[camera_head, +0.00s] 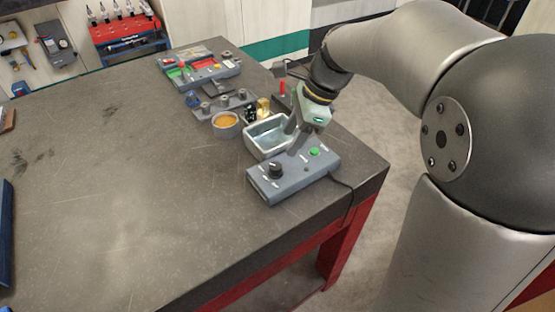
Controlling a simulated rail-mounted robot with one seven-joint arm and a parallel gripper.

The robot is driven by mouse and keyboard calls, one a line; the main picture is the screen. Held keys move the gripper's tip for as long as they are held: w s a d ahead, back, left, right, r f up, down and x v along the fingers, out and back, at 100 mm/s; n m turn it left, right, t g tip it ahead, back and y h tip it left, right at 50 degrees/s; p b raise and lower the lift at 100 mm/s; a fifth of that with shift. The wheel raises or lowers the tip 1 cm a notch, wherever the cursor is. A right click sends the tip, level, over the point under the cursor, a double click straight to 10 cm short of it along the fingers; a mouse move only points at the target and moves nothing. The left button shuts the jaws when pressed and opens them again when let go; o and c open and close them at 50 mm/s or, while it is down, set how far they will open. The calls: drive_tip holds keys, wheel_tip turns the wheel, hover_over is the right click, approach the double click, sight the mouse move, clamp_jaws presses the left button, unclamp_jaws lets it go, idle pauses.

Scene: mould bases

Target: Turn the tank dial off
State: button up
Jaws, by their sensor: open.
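The tank (253,146) is a pale rectangular basin holding bluish liquid, near the right edge of the workbench. In front of it sits a grey control box (296,184) with a black dial (275,170) on its left part and a green button (314,152) on its right part. The dial's exact setting is too small to read. My gripper (294,140) is open and points down over the tank's right side and the back of the control box. It is behind and to the right of the dial, apart from it. Whether a finger touches the tank or box is unclear.
A grey cup with orange contents (225,125) stands left of the tank. Small bottles (263,107) and a grey rack (222,107) are behind it. A tray with red and green parts (205,72) lies farther back. A cable (343,186) leaves the box. The bench's left is largely clear.

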sight(276, 166)
drive_tip(key=x, duration=0.9)
drive_tip(key=shift+d, duration=0.1)
drive_tip(key=c, duration=1)
